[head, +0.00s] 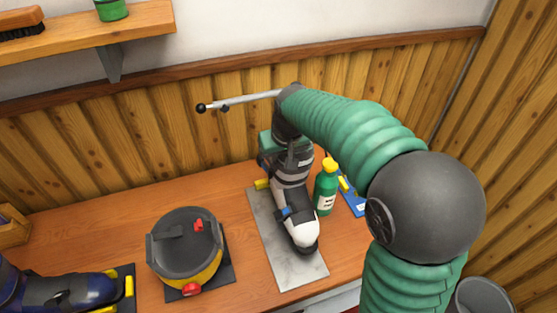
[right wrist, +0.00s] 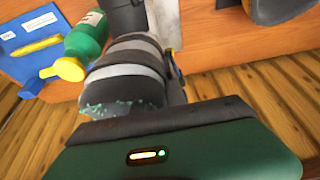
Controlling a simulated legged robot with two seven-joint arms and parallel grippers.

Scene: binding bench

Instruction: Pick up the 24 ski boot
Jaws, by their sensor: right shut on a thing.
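A white and dark grey ski boot (head: 299,215) stands upright on a grey metal plate (head: 312,273) in the head view. No number is readable on it. My right gripper (head: 287,135) is at the top of its cuff, shut on the boot. In the right wrist view the banded grey cuff (right wrist: 125,62) with a teal liner sits just beyond my green gripper body; the fingertips are hidden there. The boot appears to rest on the plate, though I cannot tell whether it touches. My left gripper is not in view.
A green bottle (head: 325,190) with a yellow cap stands close right of the boot, beside a blue board (head: 357,207). A black and yellow round device (head: 184,250) and a dark blue boot (head: 50,290) are to the left. A metal lever (head: 240,101) projects behind. A bin (head: 483,297) is lower right.

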